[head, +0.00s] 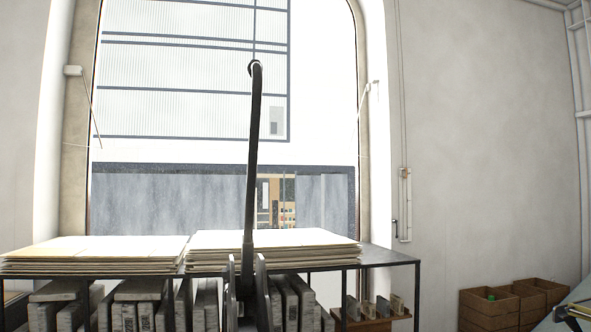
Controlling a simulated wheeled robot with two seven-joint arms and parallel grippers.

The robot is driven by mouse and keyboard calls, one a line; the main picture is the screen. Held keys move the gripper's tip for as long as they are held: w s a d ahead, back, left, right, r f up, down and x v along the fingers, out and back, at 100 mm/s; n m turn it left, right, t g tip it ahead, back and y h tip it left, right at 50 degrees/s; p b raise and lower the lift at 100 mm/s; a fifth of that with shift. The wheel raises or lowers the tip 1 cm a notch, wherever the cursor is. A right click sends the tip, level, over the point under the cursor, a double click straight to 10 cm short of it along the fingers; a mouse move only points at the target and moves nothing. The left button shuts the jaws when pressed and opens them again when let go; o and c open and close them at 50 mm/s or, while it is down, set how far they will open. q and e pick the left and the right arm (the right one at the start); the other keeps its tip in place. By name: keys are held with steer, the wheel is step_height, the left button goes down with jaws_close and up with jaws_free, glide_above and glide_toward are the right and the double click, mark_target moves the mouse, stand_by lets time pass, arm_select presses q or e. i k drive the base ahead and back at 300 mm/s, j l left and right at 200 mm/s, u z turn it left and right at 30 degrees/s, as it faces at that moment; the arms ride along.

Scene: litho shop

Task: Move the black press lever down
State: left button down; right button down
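The black press lever (252,160) stands nearly upright in the middle of the head view, with a slight curve. Its top end has a rounded knob (255,68) in front of the bright window. Its lower end runs down between two grey upright plates (261,285) at the bottom of the view. The rest of the press is below the picture or hidden. Neither of my grippers shows in the head view, and nothing touches the visible part of the lever.
Behind the lever, a dark metal rack (390,256) carries paper stacks (120,248) on top and several grey stone slabs (130,312) below. Wooden crates (490,306) stand at the lower right. A partly cut-off object (573,314) shows at the bottom right corner.

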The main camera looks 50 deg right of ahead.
mark_target(254, 68)
steer(key=k+l, duration=0.15)
steer(key=l, duration=0.2)
steer(key=k+l, duration=0.15)
steer(key=l, duration=0.2)
steer(key=k+l, duration=0.2)
steer(key=l, duration=0.2)
steer(key=k+l, duration=0.15)
steer(key=l, duration=0.2)
steer(key=k+l, duration=0.15)
steer(key=l, duration=0.2)
